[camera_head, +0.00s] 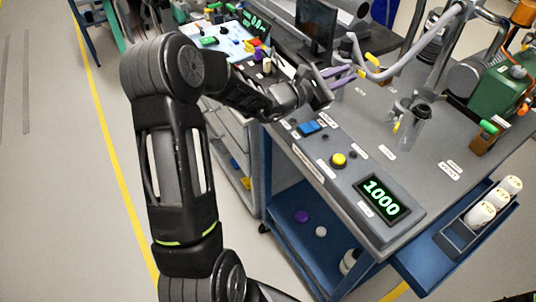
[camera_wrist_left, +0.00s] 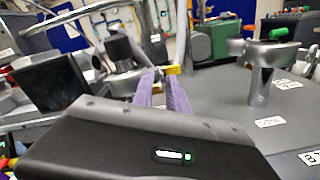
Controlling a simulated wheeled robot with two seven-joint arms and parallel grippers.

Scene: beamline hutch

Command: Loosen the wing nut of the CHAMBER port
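My left gripper (camera_head: 345,76) reaches over the grey bench from the left. Its two lavender fingers show apart, with a narrow gap and nothing clearly held between them; they also show in the left wrist view (camera_wrist_left: 163,88). A yellow wing nut (camera_head: 362,74) on the grey pipework is just beyond the fingertips, and yellow also shows there in the wrist view (camera_wrist_left: 173,69). I cannot tell whether they touch. Another yellow tab (camera_head: 368,57) sits close by on the pipe. The port labels are too small to read for sure, so I cannot tell which is CHAMBER. My right gripper is out of view.
The grey pipe (camera_head: 408,62) arches over the bench. A grey valve fitting (camera_head: 412,118) stands to the right, before a green pump (camera_head: 496,92). The display (camera_head: 384,198) reads 1000, beside a yellow button (camera_head: 338,160). A monitor (camera_head: 316,25) stands behind.

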